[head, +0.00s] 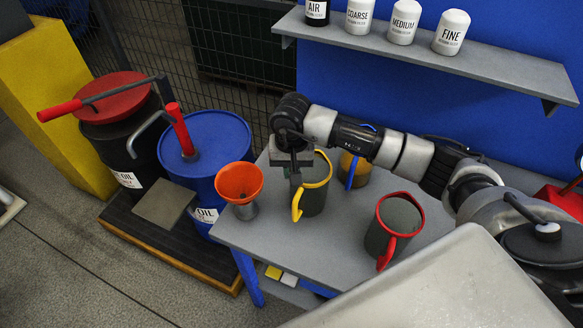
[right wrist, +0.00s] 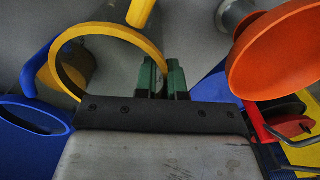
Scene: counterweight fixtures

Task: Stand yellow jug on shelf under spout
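The yellow jug (head: 314,198) is grey with a yellow rim and handle and stands upright on the grey table (head: 345,255). My right gripper (head: 296,176) is at the left side of its rim. In the right wrist view, my gripper's green fingers (right wrist: 163,80) are close together with the yellow rim (right wrist: 72,52) running between them; they look shut on the jug's wall. A grey square plate (head: 163,203) lies low in front of the drums, below a bent grey spout pipe (head: 143,132). My left gripper is out of view.
An orange funnel (head: 239,183) stands at the table's left corner, close to my gripper. A blue-handled jug (head: 358,172) and a red jug (head: 394,226) stand nearby. A blue drum (head: 215,140) and a black drum (head: 125,140) stand left. Filter bottles line a wall shelf (head: 430,52).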

